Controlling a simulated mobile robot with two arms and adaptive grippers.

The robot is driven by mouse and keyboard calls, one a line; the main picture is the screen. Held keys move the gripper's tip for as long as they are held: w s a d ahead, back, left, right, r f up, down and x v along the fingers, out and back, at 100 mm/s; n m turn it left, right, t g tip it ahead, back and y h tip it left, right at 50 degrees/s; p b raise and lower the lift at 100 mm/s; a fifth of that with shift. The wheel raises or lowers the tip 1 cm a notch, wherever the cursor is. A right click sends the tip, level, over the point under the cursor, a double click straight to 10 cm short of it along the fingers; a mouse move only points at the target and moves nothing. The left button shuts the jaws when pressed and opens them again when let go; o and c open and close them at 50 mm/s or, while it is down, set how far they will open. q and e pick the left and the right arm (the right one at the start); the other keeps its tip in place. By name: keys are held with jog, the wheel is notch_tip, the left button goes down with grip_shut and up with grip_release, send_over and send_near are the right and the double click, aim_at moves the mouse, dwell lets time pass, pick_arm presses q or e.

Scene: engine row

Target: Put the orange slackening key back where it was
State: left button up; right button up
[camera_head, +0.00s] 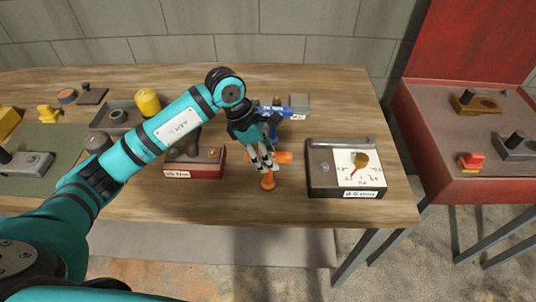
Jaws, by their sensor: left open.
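The orange slackening key (284,157) is near the front middle of the wooden table, between a red-based block and a dark dial instrument. An orange bar shows to the right of my left gripper (264,166), and an orange rounded end (268,182) shows just below the fingertips. The gripper covers the part between. My left gripper is open and points down at the key, with its fingers over or beside it; I cannot tell whether they touch. My right gripper is not in view.
A blue tool with a grey head (299,104) lies behind the gripper. The red-based block (193,170) is to the left, the dial instrument (319,179) to the right. A grey tray (105,117) and yellow cylinder (148,101) stand further left. A red case (480,188) stands beyond the table's right edge.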

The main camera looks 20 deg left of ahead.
pick_arm(q)
jog(key=b+v, duration=0.3)
jog(key=v, duration=0.7)
jog(key=shift+a+r+b, duration=0.25)
jog(key=shift+b, duration=0.05)
jog(key=shift+s+a+r, duration=0.1)
jog(key=shift+r, duration=0.3)
dwell(1.4)
